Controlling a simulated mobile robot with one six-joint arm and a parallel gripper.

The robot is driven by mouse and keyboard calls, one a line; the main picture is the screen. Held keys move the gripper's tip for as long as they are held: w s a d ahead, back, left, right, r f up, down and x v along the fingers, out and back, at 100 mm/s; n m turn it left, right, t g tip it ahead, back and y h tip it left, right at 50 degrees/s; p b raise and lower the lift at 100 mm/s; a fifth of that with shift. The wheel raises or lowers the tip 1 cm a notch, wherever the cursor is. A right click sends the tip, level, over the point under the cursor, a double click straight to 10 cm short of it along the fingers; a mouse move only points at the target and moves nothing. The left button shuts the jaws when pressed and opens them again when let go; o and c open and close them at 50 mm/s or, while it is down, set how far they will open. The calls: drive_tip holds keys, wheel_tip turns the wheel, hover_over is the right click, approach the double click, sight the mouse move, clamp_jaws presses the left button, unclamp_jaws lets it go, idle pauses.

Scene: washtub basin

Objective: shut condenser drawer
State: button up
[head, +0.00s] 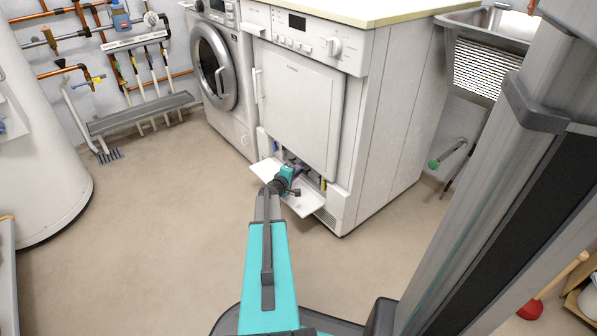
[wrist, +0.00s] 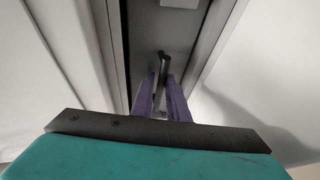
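The white dryer (head: 300,100) has its low front flap (head: 305,203) folded down, baring a recess at its base. My gripper (head: 297,172) reaches over the flap into this recess. In the wrist view, a grey panel (wrist: 160,30) lies deep in the recess and carries a dark upright handle (wrist: 165,66). The panel looks like the condenser drawer's front; how far out it sits cannot be told. My gripper's purple fingers (wrist: 162,82) are parted a little, with a gap between them. The handle shows at the fingertips; contact is unclear.
A washing machine (head: 222,75) stands left of the dryer, and a sink (head: 490,40) is to the right. A white tank (head: 35,130) stands at far left. The floor (head: 170,220) before the machines is clear. Recess walls are close around my fingers.

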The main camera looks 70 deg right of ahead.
drive_tip(key=shift+o, duration=1.3)
drive_tip(key=shift+d, duration=0.1)
drive_tip(key=shift+r, duration=0.15)
drive_tip(key=shift+w+a, duration=0.1)
drive_tip(key=shift+a, duration=0.2)
drive_tip(key=p+v, duration=0.2)
drive_tip(key=v, duration=0.4)
drive_tip(key=p+v, duration=0.2)
drive_tip(key=v, duration=0.5)
drive_tip(key=shift+a, duration=0.2)
